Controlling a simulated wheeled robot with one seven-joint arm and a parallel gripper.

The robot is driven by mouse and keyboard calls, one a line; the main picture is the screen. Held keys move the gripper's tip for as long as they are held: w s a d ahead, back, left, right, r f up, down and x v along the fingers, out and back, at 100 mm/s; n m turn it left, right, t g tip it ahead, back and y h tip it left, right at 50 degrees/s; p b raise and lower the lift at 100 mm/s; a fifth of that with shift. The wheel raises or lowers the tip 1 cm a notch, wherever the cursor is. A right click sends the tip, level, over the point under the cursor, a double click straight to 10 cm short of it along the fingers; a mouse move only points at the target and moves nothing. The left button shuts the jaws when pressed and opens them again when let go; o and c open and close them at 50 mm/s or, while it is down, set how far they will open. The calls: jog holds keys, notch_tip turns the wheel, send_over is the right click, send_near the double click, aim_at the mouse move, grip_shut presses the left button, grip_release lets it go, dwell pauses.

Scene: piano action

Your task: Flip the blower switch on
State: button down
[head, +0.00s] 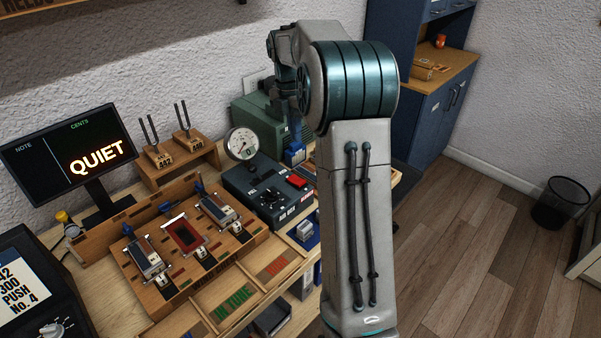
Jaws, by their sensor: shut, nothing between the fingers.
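A dark control box (240,185) with a round gauge (241,143) stands on the bench left of my arm. Its top carries a red switch-like part (297,181) and dark knobs (268,196). A green machine (250,112) stands behind the box. My gripper (291,105) hangs over the green machine's right part, above and behind the control box. It appears shut and empty. Its fingertips are small and partly lost against the dark background.
A wooden rack (255,238) with several key mechanisms lies in front of the control box. Tuning forks (183,120) and a screen reading QUIET (70,150) stand to the left. A blue cabinet (425,110) stands at the back right. The floor at right is mostly clear.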

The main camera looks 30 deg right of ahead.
aim_at(300, 182)
jog(key=f, duration=0.4)
jog(key=s+f, duration=0.1)
jog(key=f, duration=0.4)
jog(key=f+p, duration=0.1)
jog(key=f, duration=0.3)
jog(key=shift+s+d+f, duration=0.2)
jog(key=shift+s+d, duration=0.05)
jog(key=shift+d, duration=0.05)
jog(key=shift+a, duration=0.1)
